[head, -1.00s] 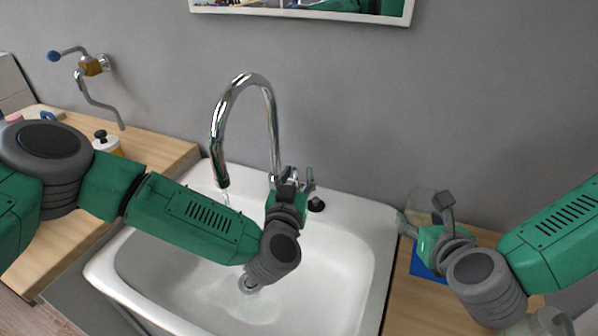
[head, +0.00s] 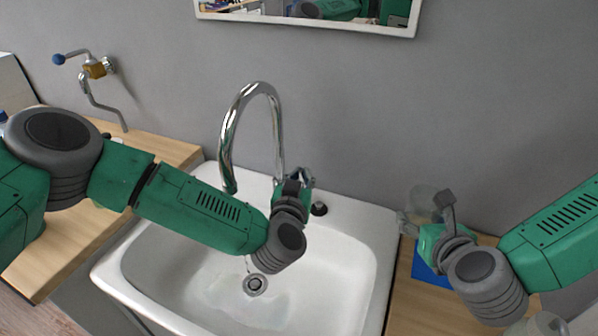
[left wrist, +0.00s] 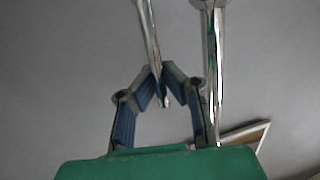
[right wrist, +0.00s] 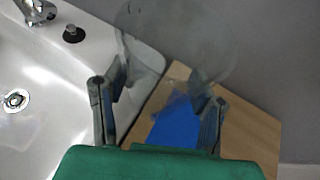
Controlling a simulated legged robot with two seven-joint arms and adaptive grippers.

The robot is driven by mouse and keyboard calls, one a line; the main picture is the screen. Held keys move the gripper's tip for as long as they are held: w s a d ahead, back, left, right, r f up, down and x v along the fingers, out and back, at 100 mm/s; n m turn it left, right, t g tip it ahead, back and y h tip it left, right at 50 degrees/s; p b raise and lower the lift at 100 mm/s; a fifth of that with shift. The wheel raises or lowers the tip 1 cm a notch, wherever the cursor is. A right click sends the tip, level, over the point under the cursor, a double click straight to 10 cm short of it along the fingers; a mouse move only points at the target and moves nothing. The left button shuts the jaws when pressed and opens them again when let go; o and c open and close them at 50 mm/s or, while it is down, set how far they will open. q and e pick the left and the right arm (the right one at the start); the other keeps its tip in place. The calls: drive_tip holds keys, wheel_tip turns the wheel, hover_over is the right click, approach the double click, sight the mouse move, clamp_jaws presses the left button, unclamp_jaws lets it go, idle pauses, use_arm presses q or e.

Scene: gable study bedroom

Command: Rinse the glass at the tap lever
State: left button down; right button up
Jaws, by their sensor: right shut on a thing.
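The chrome tap (head: 256,95) arches over the white sink's left part. Its lever is mostly hidden behind my left gripper (head: 299,178). In the left wrist view, the left fingers (left wrist: 161,78) are closed together at the tips, against or just beside a slim chrome rod (left wrist: 150,35); I cannot tell if they touch it. My right gripper (head: 424,219) is shut on the clear glass (head: 424,198), right of the sink. The right wrist view shows the glass (right wrist: 175,30) between the fingers (right wrist: 160,78), above a blue mat (right wrist: 176,128). No clear water stream shows at the spout.
The white sink (head: 335,262) is empty, with a drain (head: 255,285). A black knob (head: 319,208) stands on its rim. Wooden counter (head: 160,145) lies on both sides. A wall tap with a blue knob (head: 58,59) is at the left. A mirror (head: 330,22) hangs above.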

sight(436, 212)
use_arm(q)
drive_tip(key=shift+w+d+r+g+p, duration=0.3)
drive_tip(key=shift+w+r+g+p, duration=0.15)
drive_tip(key=shift+p, duration=0.6)
use_arm(e)
wheel_tip(436, 212, up, 3)
drive_tip(key=shift+d+r, duration=0.1)
drive_tip(key=shift+d, duration=0.05)
use_arm(q)
drive_tip(key=shift+d+f+g+p, duration=0.1)
drive_tip(key=shift+f+g+p, duration=0.05)
drive_tip(key=shift+g+p, duration=0.2)
use_arm(e)
drive_tip(key=shift+r, duration=0.25)
use_arm(q)
drive_tip(key=shift+w+f+y, duration=0.15)
drive_tip(key=shift+y, duration=0.15)
use_arm(e)
drive_tip(key=shift+d, duration=0.1)
use_arm(q)
drive_tip(key=shift+f, duration=0.1)
drive_tip(key=c, duration=1.6)
unclamp_jaws()
